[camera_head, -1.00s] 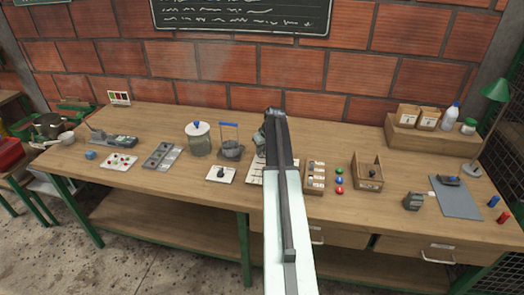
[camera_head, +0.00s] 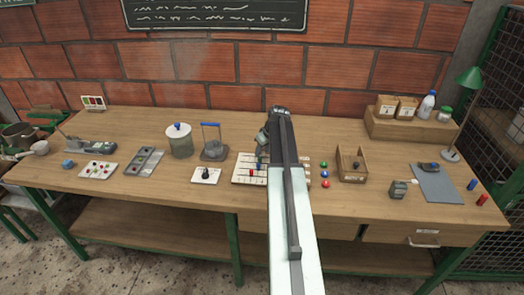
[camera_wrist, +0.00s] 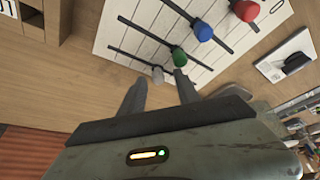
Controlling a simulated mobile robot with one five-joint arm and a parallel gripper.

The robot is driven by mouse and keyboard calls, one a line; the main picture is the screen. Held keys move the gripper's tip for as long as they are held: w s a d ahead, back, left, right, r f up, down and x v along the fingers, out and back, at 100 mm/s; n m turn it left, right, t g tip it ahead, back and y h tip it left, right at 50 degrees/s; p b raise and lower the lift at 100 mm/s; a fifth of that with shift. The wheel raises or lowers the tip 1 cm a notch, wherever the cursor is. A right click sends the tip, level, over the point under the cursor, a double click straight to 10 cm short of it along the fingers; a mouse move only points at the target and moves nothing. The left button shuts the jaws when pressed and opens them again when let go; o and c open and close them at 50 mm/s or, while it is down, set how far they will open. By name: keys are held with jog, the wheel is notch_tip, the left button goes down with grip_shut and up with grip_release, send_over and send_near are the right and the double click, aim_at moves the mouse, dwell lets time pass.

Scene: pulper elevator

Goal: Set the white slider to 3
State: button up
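The slider panel (camera_head: 241,174) is a white board with dark parallel slots, lying on the workbench. In the wrist view the panel (camera_wrist: 130,28) carries red (camera_wrist: 246,10), blue (camera_wrist: 203,32) and green (camera_wrist: 179,57) knobs. The white slider (camera_wrist: 158,75) is a small pale knob at the slot end nearest my gripper. My gripper (camera_wrist: 158,88) is open, its fingers on either side of the line to the white knob; contact cannot be told. In the head view my gripper (camera_head: 263,142) is over the panel's far right part, and my arm hides the panel's right side.
A black-knob plate (camera_head: 206,175) lies left of the panel. The bench front is mostly clear.

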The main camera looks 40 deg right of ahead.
aim_at(266, 161)
jog(key=shift+w+a, duration=0.15)
jog(key=shift+r+p, duration=0.55)
jog(key=shift+p, duration=0.05)
jog(key=p+v, duration=0.6)
jog(key=shift+s+r, duration=0.25)
jog(key=shift+s, duration=0.15)
